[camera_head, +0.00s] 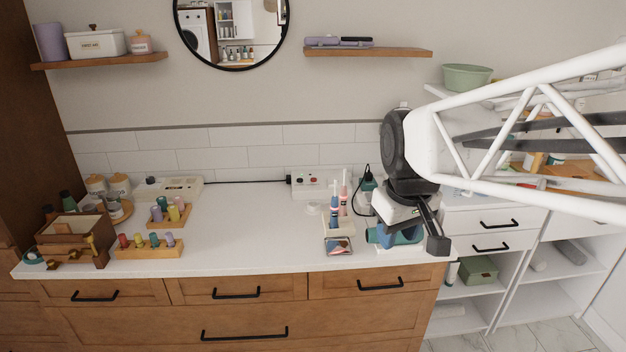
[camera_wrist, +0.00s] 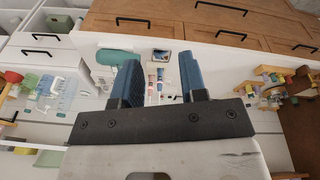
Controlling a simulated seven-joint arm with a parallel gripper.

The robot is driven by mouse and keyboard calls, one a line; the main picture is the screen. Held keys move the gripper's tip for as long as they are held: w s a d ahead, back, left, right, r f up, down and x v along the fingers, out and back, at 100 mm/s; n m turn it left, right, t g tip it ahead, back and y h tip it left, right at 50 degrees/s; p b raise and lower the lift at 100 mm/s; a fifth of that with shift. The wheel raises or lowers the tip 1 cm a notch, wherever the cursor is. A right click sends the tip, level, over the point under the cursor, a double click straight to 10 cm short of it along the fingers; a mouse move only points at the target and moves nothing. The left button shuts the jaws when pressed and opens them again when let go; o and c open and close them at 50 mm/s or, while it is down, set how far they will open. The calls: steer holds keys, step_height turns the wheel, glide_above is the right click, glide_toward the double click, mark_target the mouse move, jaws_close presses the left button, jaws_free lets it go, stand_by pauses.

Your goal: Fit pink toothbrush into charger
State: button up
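Two slim upright toothbrushes stand in a pale holder (camera_head: 338,228) on the right part of the counter. The right one, the pink toothbrush (camera_head: 344,190), looks pinkish near its top; its colour is hard to make out at this size.
A teal rounded object (camera_wrist: 118,56) lies near the counter's front right. A white socket box (camera_head: 318,183) with a cable stands at the wall. Peg racks (camera_head: 150,250) and a wooden caddy (camera_head: 75,235) fill the left end. The middle counter (camera_head: 245,225) is clear.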

steer(key=w+r+n, duration=0.2)
steer(key=w+n, duration=0.2)
steer(key=w, duration=1)
steer(key=n+g, duration=0.2)
steer(key=n, duration=0.9)
glide_above(344, 186)
step_height(344, 186, down, 9)
steer(key=shift+f, duration=0.1)
steer(key=shift+f, duration=1.25)
steer(key=shift+w+f, duration=0.2)
steer(key=shift+f, duration=2.4)
